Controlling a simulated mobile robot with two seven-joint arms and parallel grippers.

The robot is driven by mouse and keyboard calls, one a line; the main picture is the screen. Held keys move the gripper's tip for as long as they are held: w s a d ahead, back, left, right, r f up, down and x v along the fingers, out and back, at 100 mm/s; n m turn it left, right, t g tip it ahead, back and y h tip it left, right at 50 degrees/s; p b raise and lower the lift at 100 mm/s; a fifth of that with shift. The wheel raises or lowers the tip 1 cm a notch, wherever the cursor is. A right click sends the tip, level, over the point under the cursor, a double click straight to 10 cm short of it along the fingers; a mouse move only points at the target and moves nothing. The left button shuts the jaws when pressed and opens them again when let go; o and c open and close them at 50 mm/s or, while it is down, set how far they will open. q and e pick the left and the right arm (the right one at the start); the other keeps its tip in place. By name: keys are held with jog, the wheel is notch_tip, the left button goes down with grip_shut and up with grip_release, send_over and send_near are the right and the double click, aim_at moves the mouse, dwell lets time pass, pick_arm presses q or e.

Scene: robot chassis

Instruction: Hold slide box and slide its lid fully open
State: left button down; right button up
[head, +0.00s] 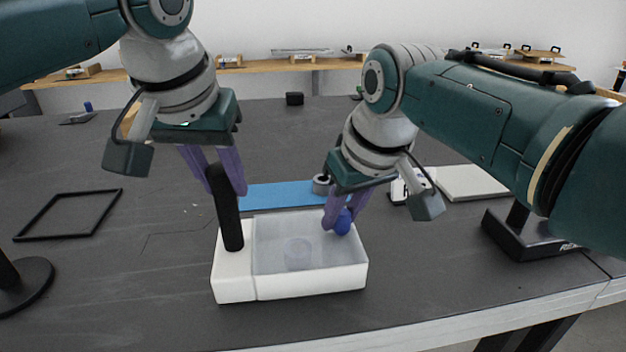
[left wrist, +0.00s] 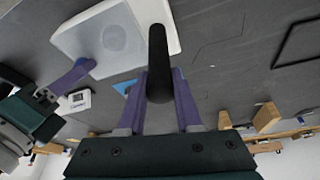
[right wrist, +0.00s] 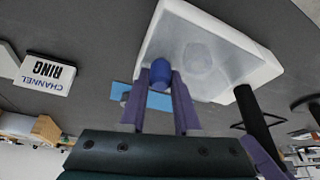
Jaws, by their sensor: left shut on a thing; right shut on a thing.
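The slide box (head: 305,285) is white and stands near the table's front edge. A pale, see-through lid (head: 270,250) appears to cover its recess, and a round thing (head: 298,255) shows blurred inside. A tall black handle (head: 229,220) rises from the solid left end. My left gripper (head: 226,185) is shut on this handle, also clear in the left wrist view (left wrist: 159,65). A blue knob (head: 343,222) sits towards the back right of the box. My right gripper (head: 341,210) is shut on the knob, which also shows in the right wrist view (right wrist: 160,74).
A blue strip (head: 275,195) lies behind the box. A black square frame (head: 70,213) lies at left, and a black round base (head: 22,288) stands nearer. A white pad (head: 470,182) and a black stand (head: 520,238) are at right. A small grey ring (head: 321,185) sits behind the box.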

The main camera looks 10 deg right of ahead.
grip_shut()
dwell(0.8)
